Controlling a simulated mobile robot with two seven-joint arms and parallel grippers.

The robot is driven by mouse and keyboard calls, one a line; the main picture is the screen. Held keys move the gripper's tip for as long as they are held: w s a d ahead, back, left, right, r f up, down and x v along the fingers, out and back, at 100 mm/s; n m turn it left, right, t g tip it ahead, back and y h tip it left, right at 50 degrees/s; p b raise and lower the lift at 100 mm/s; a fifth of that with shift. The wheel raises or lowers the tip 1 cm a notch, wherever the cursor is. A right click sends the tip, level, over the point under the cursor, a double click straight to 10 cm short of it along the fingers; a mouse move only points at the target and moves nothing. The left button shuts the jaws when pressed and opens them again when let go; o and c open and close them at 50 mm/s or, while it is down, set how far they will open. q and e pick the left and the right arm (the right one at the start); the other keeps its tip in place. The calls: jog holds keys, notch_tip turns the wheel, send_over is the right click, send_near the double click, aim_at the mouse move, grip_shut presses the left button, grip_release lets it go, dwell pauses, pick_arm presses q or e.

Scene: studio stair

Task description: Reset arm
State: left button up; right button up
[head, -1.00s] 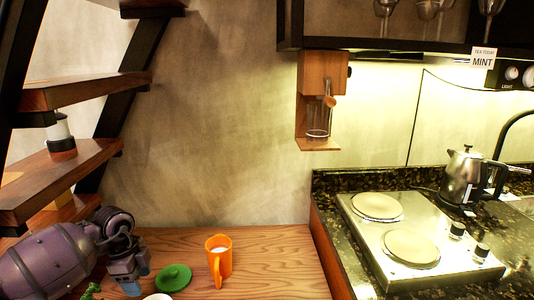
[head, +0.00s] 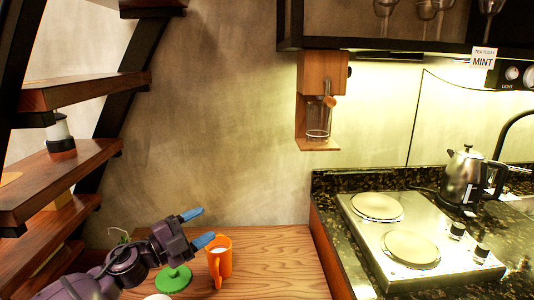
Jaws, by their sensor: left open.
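My left arm comes in from the lower left over the wooden counter. Its gripper (head: 199,228) has two blue fingertips set apart, pointing right, with nothing visible between them. The lower fingertip shows close to the rim of an orange mug (head: 222,262); I cannot tell whether they touch. The mug stands upright and holds something white. A green lid (head: 174,279) with a knob lies left of the mug, below the gripper in the picture. My right gripper is not in view.
The wooden counter (head: 285,255) is clear right of the mug. Farther right are a two-plate hob (head: 408,247) and a metal kettle (head: 464,177). A wall dispenser (head: 319,95) hangs behind. Stair treads (head: 60,180) rise at left. A white round thing (head: 157,297) shows at the bottom edge.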

pick_arm(q)
jog(key=s+a+f+n+t+y, duration=0.2)
jog(key=s+a+f+n+y, duration=0.3)
jog(key=f+n, duration=0.3)
jog(key=s+a+f+n+t+y, duration=0.2)
jog(key=s+a+f+n+y, duration=0.15)
jog(key=f+n+y, duration=0.4)
jog(key=s+a+f+n+g+y, duration=0.1)
jog(key=s+a+f+n+g, duration=0.1)
jog(key=s+f, duration=0.6)
jog(key=s+a+f+n+g+y, duration=0.2)
jog(key=s+f+n, duration=0.3)
jog(key=s+f, duration=0.4)
jog(key=s+g, duration=0.1)
jog(key=s, duration=0.6)
